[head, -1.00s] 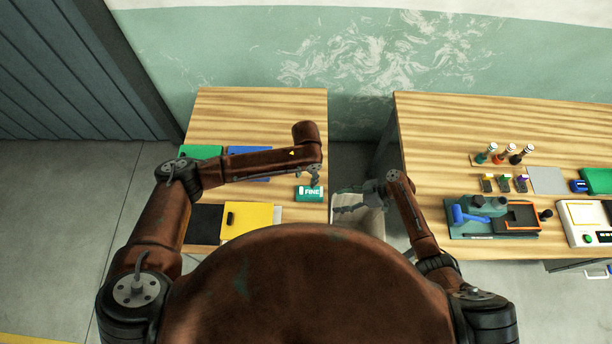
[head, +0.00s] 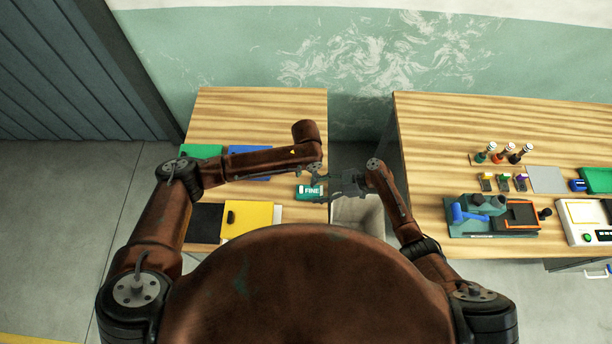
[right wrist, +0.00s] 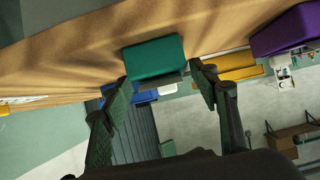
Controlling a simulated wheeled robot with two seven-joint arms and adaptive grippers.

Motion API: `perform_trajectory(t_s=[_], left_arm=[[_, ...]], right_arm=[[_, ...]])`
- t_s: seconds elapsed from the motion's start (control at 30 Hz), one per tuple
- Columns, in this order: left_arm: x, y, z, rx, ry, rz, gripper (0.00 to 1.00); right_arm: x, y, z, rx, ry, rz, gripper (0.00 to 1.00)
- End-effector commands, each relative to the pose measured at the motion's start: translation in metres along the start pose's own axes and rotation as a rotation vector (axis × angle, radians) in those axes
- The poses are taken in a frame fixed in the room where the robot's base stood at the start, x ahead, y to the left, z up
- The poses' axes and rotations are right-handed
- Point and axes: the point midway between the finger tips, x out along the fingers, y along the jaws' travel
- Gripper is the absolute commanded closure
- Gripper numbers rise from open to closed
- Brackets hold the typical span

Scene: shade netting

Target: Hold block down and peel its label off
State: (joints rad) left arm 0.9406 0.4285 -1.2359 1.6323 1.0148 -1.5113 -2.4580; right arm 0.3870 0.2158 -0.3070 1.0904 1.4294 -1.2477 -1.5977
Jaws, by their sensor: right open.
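The block (head: 308,191) is green with a white label patch reading "FINE". It lies near the right edge of the left table. In the right wrist view the green block (right wrist: 154,57) sits just ahead, between the fingertips. My right gripper (head: 334,182) is open, just right of the block over the table edge; I cannot tell if a finger touches it. Its two dark fingers show spread apart in the right wrist view (right wrist: 160,75). My left gripper (head: 316,172) is at or above the block's far side, small and partly hidden by its arm; its jaw state is unclear.
The left table (head: 255,105) also bears a green pad (head: 201,152), a blue pad (head: 248,150), a black pad (head: 205,220) and a yellow pad (head: 255,216). A pale bin (head: 358,214) stands in the gap. The right table (head: 440,125) holds bottles, stamps and devices.

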Motion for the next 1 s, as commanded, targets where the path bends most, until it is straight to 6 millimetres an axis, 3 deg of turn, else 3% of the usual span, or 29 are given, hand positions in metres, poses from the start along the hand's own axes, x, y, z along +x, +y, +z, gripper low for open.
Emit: perform_trajectory(t_s=[0.3,0.63,1.0], left_arm=[[0.0,0.0,0.0,0.0,0.0,0.0,0.6],[0.0,0.0,0.0,0.0,0.0,0.0,0.6],[0.0,0.0,0.0,0.0,0.0,0.0,0.6]], right_arm=[[0.024,0.0,0.0,0.0,-0.001,0.0,0.45],[0.026,0.0,0.0,0.0,-0.001,0.0,0.46],[0.025,0.0,0.001,0.0,-0.001,0.0,0.71]])
